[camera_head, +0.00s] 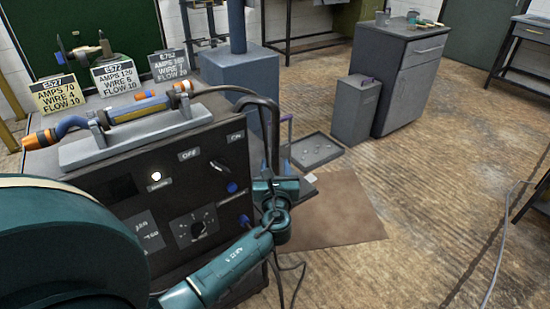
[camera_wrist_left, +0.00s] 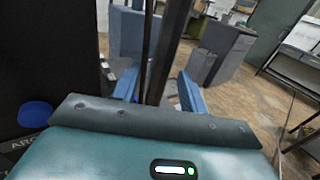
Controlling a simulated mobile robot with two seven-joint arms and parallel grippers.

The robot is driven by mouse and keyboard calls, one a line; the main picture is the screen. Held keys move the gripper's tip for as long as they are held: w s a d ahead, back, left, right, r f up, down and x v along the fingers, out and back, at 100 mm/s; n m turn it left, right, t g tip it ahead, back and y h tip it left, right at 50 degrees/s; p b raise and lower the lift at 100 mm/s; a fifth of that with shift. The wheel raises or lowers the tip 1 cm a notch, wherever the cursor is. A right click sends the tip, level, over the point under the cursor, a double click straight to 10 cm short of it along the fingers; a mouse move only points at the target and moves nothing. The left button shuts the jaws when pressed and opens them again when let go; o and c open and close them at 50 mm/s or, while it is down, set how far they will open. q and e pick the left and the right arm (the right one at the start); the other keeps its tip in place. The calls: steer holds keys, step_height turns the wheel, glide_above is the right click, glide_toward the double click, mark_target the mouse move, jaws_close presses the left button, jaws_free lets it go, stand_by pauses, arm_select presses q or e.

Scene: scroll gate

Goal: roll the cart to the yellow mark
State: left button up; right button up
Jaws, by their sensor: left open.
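The cart appears to be the dark welding machine (camera_head: 170,200) with knobs, a lit lamp and a torch rack on top, close in front of me at the left. My left gripper (camera_head: 288,180) is at the machine's right edge, beside the hanging black cables (camera_head: 272,125). In the left wrist view its blue fingers (camera_wrist_left: 160,90) are apart, with a dark upright bar or cable (camera_wrist_left: 168,50) passing between or in front of them. I cannot tell whether they touch it. The machine's wheels are hidden. No yellow floor mark is visible. My right gripper is out of view.
A shallow tray (camera_head: 336,155) with small parts lies on the floor by a brown mat (camera_head: 345,212). A grey bin (camera_head: 355,110) and a grey cabinet (camera_head: 408,80) stand behind. Three placards (camera_head: 113,77) stand behind the machine. Open floor (camera_head: 450,170) lies to the right, crossed by a cable (camera_head: 505,235).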

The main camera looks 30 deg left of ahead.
arm_select(q)
steer(key=shift+x, duration=2.25)
jaws_close()
